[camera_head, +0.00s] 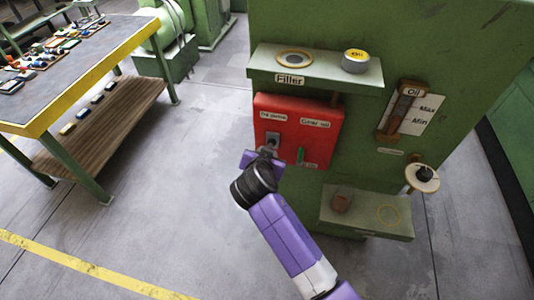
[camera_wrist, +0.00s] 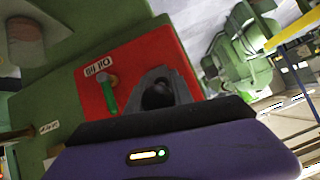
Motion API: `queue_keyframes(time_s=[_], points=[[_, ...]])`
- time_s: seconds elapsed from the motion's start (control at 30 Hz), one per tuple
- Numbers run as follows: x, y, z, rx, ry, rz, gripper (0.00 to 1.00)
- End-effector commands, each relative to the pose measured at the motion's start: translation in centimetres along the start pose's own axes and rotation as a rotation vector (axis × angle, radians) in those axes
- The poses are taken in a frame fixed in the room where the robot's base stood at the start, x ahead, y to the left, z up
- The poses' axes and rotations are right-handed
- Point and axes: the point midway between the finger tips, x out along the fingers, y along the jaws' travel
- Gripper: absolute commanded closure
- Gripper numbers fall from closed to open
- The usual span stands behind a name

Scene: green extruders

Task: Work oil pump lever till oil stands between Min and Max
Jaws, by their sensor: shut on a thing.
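A red panel (camera_head: 318,130) is on the front of the green machine, with two small labels. Under its left label, which seems to read "Oil pump", is a lever in a grey mount (camera_head: 271,141). My gripper (camera_head: 264,156) is at this lever, shut on its black knob (camera_wrist: 157,95), which shows between the fingers in the wrist view. A green lever (camera_head: 300,156) stands to the right, apart from the gripper. The oil gauge (camera_head: 404,108), with Max and Min marks on a white plate, is at the right; its exact level is too small to tell.
A shelf (camera_head: 330,78) above the panel holds a ring marked Filler and a yellow-topped can (camera_head: 356,61). A lower shelf (camera_head: 340,219) and a round knob (camera_head: 424,174) are at right. A workbench (camera_head: 60,106) stands left; floor between is clear.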

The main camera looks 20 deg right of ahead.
Motion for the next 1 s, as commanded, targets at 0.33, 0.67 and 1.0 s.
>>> queue_keyframes(time_s=[0.33,0.67,1.0], points=[[-0.16,-0.29,-0.39,0.002,0.007,-0.006,1.00],[-0.15,-0.29,-0.37,0.002,0.007,-0.006,1.00],[-0.07,-0.16,-0.18,0.001,0.003,-0.003,0.50]])
